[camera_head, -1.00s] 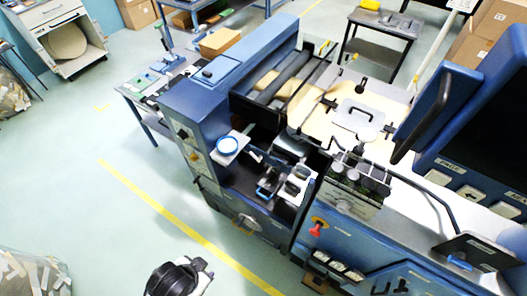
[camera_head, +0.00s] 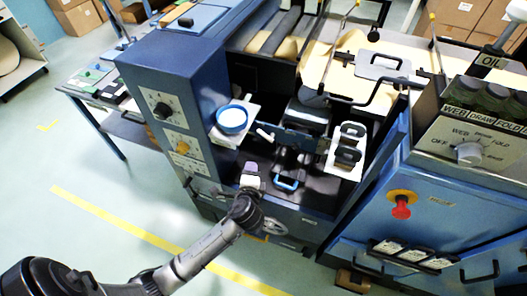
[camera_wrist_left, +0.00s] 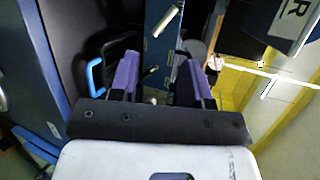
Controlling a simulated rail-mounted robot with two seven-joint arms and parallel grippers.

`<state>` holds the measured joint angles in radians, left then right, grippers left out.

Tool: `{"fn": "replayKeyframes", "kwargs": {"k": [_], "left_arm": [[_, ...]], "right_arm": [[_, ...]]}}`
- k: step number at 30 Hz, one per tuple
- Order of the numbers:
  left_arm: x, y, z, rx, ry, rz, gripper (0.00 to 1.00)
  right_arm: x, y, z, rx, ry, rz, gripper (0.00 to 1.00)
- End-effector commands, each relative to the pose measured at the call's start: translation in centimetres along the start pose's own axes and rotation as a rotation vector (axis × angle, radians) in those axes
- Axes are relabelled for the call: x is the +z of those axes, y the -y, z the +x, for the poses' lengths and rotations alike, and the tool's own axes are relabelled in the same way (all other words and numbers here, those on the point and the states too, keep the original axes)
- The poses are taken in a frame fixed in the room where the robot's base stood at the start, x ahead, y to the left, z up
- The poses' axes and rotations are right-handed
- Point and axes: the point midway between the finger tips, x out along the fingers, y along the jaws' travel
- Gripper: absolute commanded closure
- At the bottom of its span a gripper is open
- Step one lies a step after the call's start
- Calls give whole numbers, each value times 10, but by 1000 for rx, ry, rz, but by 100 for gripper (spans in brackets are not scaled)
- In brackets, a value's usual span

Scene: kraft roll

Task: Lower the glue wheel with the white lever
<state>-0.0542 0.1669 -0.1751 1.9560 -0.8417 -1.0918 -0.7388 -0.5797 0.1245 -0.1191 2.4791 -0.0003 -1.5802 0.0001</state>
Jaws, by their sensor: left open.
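The white lever (camera_head: 265,134) is a short pale stick beside the blue pot (camera_head: 232,119) in the machine's open bay. A white stick that looks like the lever shows in the left wrist view (camera_wrist_left: 168,20), beyond the fingers and apart from them. My left gripper (camera_head: 251,172) is at the front of the bay, below the lever in the head view. Its two purple fingers (camera_wrist_left: 158,78) are open and hold nothing. I cannot make out the glue wheel for certain among the dark parts of the bay. My right gripper is not in view.
A blue handle (camera_head: 288,182) lies just right of my left gripper. A white bracket with black rollers (camera_head: 346,150) stands at the bay's right. The dial cabinet (camera_head: 165,115) is on the left. A red stop button (camera_head: 401,207) is on the right panel. The floor at left is clear.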

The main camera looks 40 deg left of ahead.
Motion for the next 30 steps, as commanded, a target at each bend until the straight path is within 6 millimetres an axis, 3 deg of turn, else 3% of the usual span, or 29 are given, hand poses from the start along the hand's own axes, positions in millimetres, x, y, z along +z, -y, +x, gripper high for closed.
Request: {"fn": "replayKeyframes", "kwargs": {"k": [1,9,20,30], "left_arm": [[-10,-20,19,-46,11,54,57],[-34,-27,64,-231,75,315,57],[-45,-22,88,-312,113,441,57],[-43,-4,143,-312,114,441,57]], "right_arm": [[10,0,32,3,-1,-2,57],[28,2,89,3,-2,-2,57],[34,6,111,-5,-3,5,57],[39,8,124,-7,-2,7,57]]}}
